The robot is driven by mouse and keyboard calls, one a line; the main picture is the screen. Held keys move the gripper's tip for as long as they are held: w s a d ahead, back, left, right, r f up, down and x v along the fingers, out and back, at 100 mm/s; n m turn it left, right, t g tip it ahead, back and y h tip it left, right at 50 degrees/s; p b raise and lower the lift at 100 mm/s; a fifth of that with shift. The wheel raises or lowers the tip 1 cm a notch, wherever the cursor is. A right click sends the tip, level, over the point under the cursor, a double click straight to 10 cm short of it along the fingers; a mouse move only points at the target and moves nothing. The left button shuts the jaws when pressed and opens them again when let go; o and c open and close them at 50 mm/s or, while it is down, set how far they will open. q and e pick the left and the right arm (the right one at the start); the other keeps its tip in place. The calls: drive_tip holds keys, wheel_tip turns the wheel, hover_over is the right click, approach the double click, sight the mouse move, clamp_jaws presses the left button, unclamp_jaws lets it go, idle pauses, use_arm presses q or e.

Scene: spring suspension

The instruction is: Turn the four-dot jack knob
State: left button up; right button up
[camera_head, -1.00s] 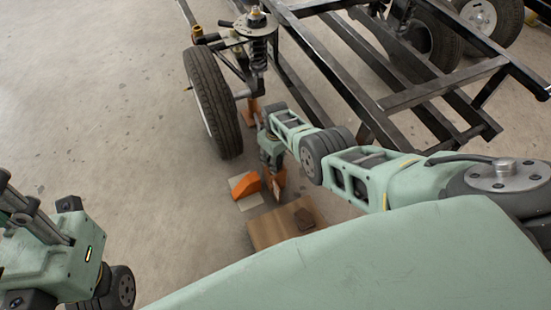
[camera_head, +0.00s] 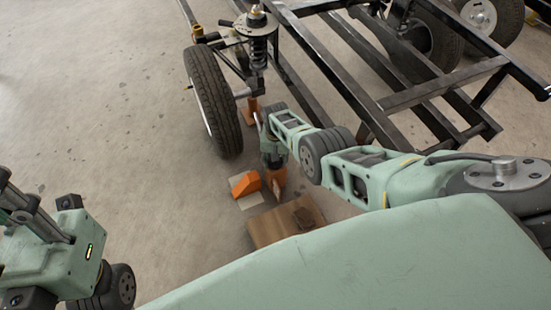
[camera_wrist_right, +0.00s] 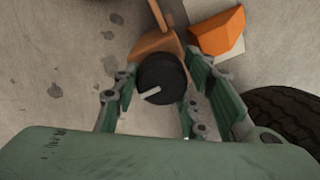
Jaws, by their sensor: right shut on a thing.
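The black round jack knob (camera_wrist_right: 162,79), with a pale line on its face, sits between the two fingers of my right gripper (camera_wrist_right: 162,84) in the right wrist view. The fingers are shut on its sides. No dots can be made out on it. The orange jack body (camera_wrist_right: 157,45) shows just beyond the knob. In the head view the orange jack (camera_head: 278,182) stands below my right gripper (camera_head: 274,160), which hides the knob there. Part of my left arm shows at the lower left, but its fingertips are not visible.
An orange wedge (camera_head: 245,183) lies on a pale sheet beside the jack. A wooden board (camera_head: 270,232) with a dark brown block (camera_head: 304,218) lies nearer. The tyre (camera_head: 213,100) and black frame (camera_head: 340,60) stand close behind. Open floor lies left.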

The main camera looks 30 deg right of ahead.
drive_tip(key=shift+d+m, duration=0.35)
drive_tip(key=shift+m, duration=0.25)
drive_tip(key=o, duration=1.1)
drive_tip(key=shift+r, duration=0.1)
drive_tip(key=shift+s+a, duration=0.1)
drive_tip(key=shift+a, duration=0.1)
drive_tip(key=shift+r, duration=0.75)
wheel_tip(320, 180, up, 10)
drive_tip(key=shift+r, duration=0.2)
